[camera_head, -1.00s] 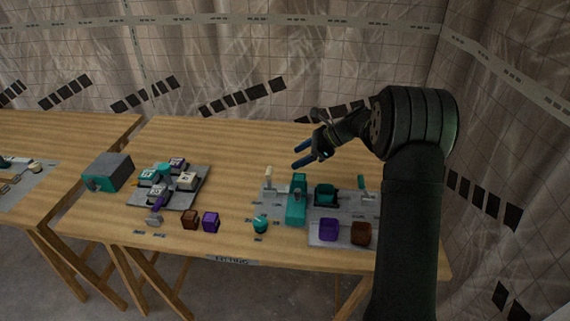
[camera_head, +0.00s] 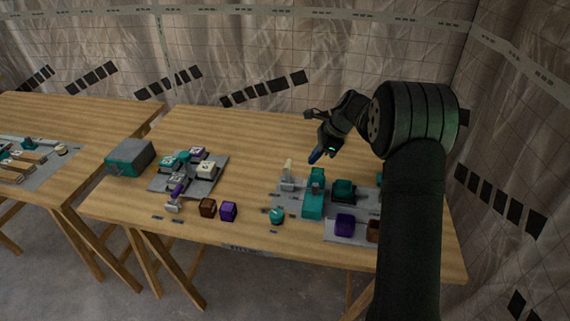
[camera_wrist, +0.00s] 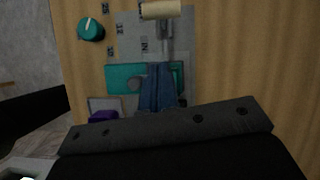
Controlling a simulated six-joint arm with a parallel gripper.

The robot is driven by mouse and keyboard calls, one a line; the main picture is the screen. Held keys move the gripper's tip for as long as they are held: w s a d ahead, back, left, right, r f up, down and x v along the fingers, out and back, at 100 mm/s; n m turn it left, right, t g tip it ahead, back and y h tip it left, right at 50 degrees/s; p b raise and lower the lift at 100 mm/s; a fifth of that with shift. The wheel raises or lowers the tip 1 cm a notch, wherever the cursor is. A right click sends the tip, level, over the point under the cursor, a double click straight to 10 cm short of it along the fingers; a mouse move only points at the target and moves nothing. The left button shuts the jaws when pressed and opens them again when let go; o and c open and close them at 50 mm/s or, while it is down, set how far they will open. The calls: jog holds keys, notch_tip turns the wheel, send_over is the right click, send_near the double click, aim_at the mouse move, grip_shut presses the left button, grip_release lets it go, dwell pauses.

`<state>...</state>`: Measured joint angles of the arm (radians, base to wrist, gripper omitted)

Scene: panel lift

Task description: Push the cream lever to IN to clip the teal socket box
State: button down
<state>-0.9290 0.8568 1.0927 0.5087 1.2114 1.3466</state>
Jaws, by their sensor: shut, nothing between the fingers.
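The cream lever (camera_head: 288,170) stands upright at the left of the grey fixture plate on the table. Its cream handle (camera_wrist: 160,10) shows at the top of the wrist view, with a grey stem and a small label like IN beside it. A tall teal block (camera_head: 313,195) stands right of the lever, and a teal box with dark sides (camera_head: 343,190) is right of that; I cannot tell surely which is the socket box. My gripper (camera_head: 316,157) is shut and empty above the fixture's back. Its blue fingers (camera_wrist: 158,88) hide part of the teal parts (camera_wrist: 120,79) in the wrist view.
A teal knob (camera_head: 277,215) sits front left of the fixture. A purple block (camera_head: 344,225) and a brown block (camera_head: 373,231) are at the front. Another plate (camera_head: 212,182) with several small blocks lies left. The table behind the fixture is clear.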

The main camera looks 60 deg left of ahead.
jog(key=s+a+n+t, duration=0.7)
jog(key=a+t, duration=0.3)
jog(key=a, duration=0.2)
jog(key=s+d+f+n+t+y, duration=0.25)
jog(key=s+d+n+t, duration=0.35)
jog(key=n, duration=0.5)
jog(key=s+d+f+n+t+y, duration=0.1)
jog(key=s+d+n+t+y, duration=0.15)
jog(key=s+n, duration=0.7)
jog(key=w+a+f+n, duration=0.1)
jog(key=w+a, duration=0.2)
jog(key=w, duration=0.9)
jog(key=shift+w+t+y, duration=0.3)
jog(key=shift+t, duration=0.05)
jog(key=shift+w, duration=0.1)
